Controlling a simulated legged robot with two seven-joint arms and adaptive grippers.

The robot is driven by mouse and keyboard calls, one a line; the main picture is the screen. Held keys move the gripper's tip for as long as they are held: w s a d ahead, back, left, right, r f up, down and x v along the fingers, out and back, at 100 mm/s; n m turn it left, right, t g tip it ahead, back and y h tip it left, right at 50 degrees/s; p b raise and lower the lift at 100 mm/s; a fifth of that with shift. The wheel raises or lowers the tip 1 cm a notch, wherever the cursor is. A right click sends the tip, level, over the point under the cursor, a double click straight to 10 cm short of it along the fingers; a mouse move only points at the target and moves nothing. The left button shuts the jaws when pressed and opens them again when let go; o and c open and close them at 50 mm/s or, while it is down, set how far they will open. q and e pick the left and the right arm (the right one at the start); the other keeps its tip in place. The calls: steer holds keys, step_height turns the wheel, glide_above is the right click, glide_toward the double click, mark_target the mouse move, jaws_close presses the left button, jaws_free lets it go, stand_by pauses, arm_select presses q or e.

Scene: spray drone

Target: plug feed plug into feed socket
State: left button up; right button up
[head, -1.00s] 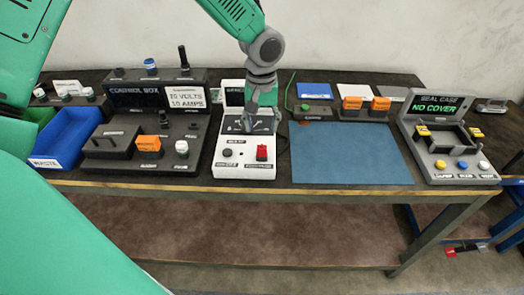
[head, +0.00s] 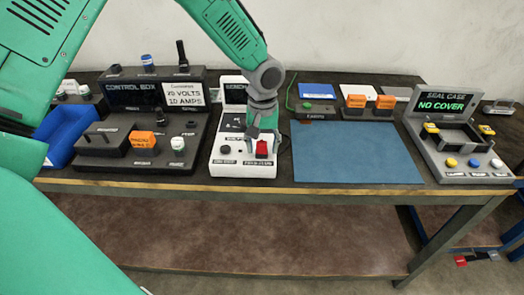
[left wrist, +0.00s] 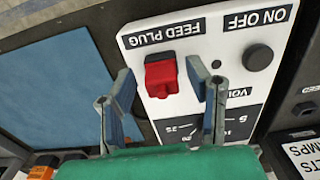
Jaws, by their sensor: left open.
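The red feed plug (head: 262,149) sits on the front right of the white bench unit (head: 228,171). In the left wrist view the red plug (left wrist: 168,76) lies beside the printed FEED PLUG label. My left gripper (head: 263,136) is open above it, pointing down. In the left wrist view the two fingers of my left gripper (left wrist: 162,82) stand apart, one on each side of the plug, with gaps visible. I cannot pick out the feed socket by its label. My right gripper is not in view.
The dark control box (head: 130,160) stands left of the white unit, with a blue bin (head: 62,137) beyond it. A blue mat (head: 355,155) lies clear at right. The grey seal case (head: 455,160) reads NO COVER.

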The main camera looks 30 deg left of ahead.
arm_select(q)
steer(key=shift+d, duration=0.15)
steer(key=shift+a, duration=0.4)
steer(key=shift+p, duration=0.3)
steer(key=shift+d, duration=0.3)
steer(key=shift+a, duration=0.25)
steer(key=shift+p, duration=0.35)
